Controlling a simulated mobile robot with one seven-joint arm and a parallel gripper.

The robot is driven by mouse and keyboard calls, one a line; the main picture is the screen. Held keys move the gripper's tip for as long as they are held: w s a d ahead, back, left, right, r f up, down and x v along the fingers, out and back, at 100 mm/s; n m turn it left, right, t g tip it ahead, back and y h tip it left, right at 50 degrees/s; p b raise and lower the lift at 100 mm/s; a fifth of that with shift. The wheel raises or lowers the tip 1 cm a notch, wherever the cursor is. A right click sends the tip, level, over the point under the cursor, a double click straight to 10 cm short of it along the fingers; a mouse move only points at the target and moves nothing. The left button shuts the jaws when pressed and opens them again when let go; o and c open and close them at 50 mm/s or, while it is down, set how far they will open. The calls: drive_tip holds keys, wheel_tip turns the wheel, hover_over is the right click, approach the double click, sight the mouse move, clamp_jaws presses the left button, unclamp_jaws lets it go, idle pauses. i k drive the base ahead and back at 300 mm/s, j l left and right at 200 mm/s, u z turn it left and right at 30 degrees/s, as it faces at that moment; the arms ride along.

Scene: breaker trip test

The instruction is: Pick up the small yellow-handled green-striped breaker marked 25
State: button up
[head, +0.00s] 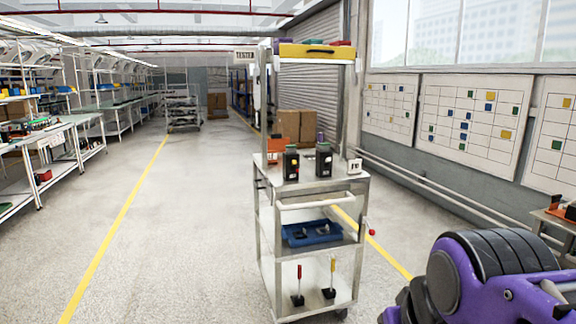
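I cannot pick out a small yellow-handled, green-striped breaker marked 25; any such marking is too small to read here. Two black box-shaped devices stand upright on the top of a metal cart (317,189). My purple and black arm shows at the lower right. My gripper is not in view, so its state is hidden.
The cart also holds a blue tray (296,240), red-handled (299,287) and yellow-handled (331,280) upright items, and a yellow case (307,54) on top. A workbench (62,122) with small parts stands left. Another table edge shows right. The floor left of the cart is clear.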

sight(289, 174)
drive_tip(key=i+z, duration=0.25)
drive_tip(key=i, duration=0.2)
drive_tip(key=i+j+z, duration=0.3)
drive_tip(key=i+l, duration=0.05)
drive_tip(key=i, duration=0.05)
